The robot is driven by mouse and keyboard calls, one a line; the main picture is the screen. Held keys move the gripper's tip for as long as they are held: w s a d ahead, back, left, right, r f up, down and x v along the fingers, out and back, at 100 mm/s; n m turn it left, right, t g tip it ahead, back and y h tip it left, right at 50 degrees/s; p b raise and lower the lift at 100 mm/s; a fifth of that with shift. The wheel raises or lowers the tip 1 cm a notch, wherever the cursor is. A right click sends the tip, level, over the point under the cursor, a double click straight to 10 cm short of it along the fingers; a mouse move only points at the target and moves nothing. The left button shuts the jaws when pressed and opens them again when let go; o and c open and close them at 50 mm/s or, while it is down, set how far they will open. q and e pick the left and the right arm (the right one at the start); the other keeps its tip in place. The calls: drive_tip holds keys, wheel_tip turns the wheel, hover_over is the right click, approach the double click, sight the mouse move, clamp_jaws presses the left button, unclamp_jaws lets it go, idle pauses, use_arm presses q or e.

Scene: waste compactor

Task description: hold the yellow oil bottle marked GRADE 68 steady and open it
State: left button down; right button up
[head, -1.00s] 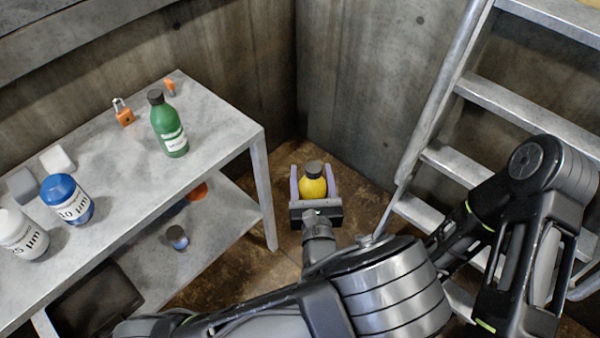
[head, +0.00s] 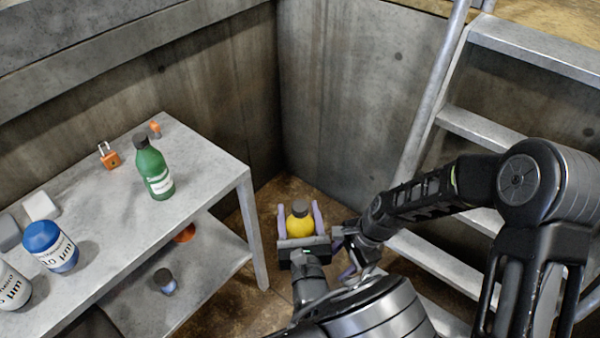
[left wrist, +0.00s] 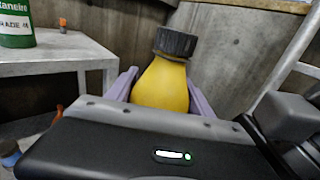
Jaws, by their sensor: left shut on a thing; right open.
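The yellow bottle (head: 299,226) with a dark cap stands upright between the two lilac fingers of my left gripper (head: 300,209), which is shut on it. In the left wrist view the bottle (left wrist: 162,85) shows its ribbed black cap (left wrist: 175,43), seated on the neck. No GRADE 68 mark is readable; the lower part of the bottle is hidden. My right gripper (head: 343,253) is open and empty, just right of the left gripper and below cap level in the picture. A dark part of my right arm shows at the right of the left wrist view.
A grey metal table (head: 110,215) on the left bears a green bottle (head: 153,170), an orange padlock (head: 110,158) and blue-capped and white containers. A small jar (head: 165,282) is on its lower shelf. Concrete walls are behind; a metal ladder (head: 480,130) is on the right.

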sight(300, 205)
wheel_tip(300, 205, up, 18)
drive_tip(key=w+a+r+m+g+h, duration=0.1)
drive_tip(key=w+a+m+g+h, duration=0.2)
drive_tip(key=m, duration=0.4)
drive_tip(key=a+r+t, duration=0.1)
drive_tip(key=a+r, duration=0.1)
drive_tip(key=r, duration=0.1)
drive_tip(key=a+r+m+t, duration=0.1)
drive_tip(key=a+r, duration=0.1)
drive_tip(key=r, duration=0.2)
drive_tip(key=a+r+h, duration=0.1)
drive_tip(key=a+r, duration=0.2)
drive_tip(key=shift+s+r+t, duration=0.15)
drive_tip(key=shift+s+t, duration=0.25)
drive_tip(key=shift+f, duration=4.1)
drive_tip(key=shift+c, duration=0.6)
clamp_jaws()
